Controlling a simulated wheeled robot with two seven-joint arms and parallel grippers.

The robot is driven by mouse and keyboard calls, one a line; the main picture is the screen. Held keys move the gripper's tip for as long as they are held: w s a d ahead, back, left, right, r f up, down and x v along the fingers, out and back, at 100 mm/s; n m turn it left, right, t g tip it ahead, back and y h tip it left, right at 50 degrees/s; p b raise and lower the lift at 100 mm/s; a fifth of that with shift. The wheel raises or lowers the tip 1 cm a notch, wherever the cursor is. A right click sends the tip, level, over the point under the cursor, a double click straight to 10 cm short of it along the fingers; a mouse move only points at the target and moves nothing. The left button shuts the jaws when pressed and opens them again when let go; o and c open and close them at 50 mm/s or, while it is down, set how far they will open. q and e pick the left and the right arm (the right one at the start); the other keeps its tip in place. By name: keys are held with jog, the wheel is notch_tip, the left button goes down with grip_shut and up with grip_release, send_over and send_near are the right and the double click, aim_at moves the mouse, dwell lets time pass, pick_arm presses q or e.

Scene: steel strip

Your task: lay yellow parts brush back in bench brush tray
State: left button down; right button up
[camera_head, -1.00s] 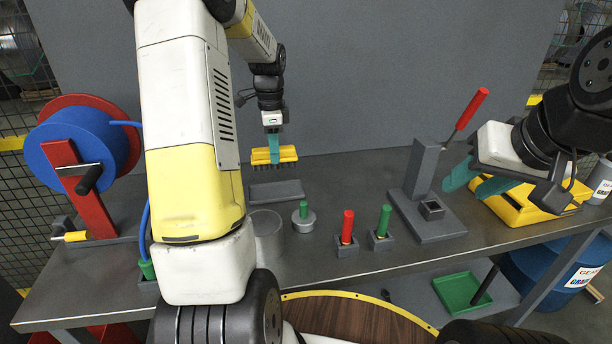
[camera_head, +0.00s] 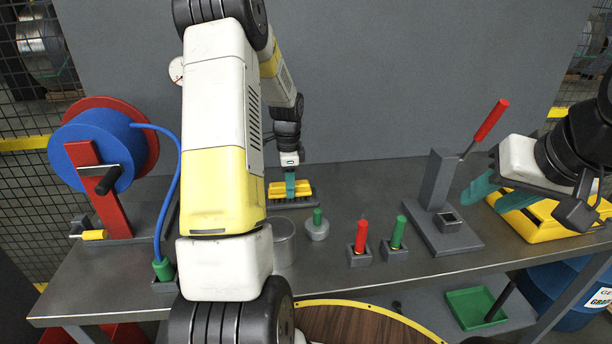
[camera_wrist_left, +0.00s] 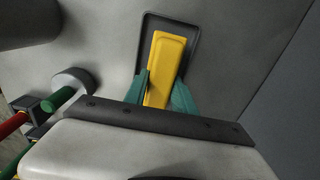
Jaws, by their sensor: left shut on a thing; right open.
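The yellow parts brush (camera_head: 276,190) is at the grey brush tray (camera_head: 313,202) near the back of the bench. My left gripper (camera_head: 290,193) is shut on the brush from above, its teal fingers on either side. In the left wrist view the yellow brush (camera_wrist_left: 165,62) lies within the outline of the dark tray (camera_wrist_left: 147,28), between the fingers (camera_wrist_left: 160,92). Whether the bristles touch the tray floor cannot be told. My right gripper (camera_head: 490,190) is open and empty, at the right above a yellow case.
A red-handled press (camera_head: 441,205) stands right of centre. Red (camera_head: 361,237) and green (camera_head: 398,233) handled tools stand in small blocks at the front. A green-knobbed round weight (camera_head: 317,225) and a clear cup (camera_head: 284,240) are nearer the tray. A blue reel (camera_head: 95,145) is at left.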

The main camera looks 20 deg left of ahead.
pick_arm(q)
jog(key=c, duration=1)
grip_release()
jog(key=shift+f, duration=0.1)
jog(key=shift+c, duration=0.2)
jog(key=s+d+r+n+t, duration=0.1)
jog(key=s+d+r, duration=0.15)
jog(key=r, duration=0.75)
jog(key=s+d+r+n+t, duration=0.1)
jog(key=s+d+r+n, duration=0.15)
jog(key=r, duration=0.65)
jog(key=s+d+r+n+t, duration=0.1)
jog(key=s+d+n, duration=0.2)
jog(key=s, duration=0.3)
jog(key=s+d+r+n+t+h, duration=0.1)
jog(key=s+d+r+n, duration=0.1)
jog(key=s, duration=0.5)
jog(key=s+d+r+n+t+h, duration=0.1)
jog(key=s+d+n+t, duration=0.1)
jog(key=s, duration=0.5)
jog(key=shift+d+r+n, duration=0.35)
jog(key=shift+d+n, duration=0.5)
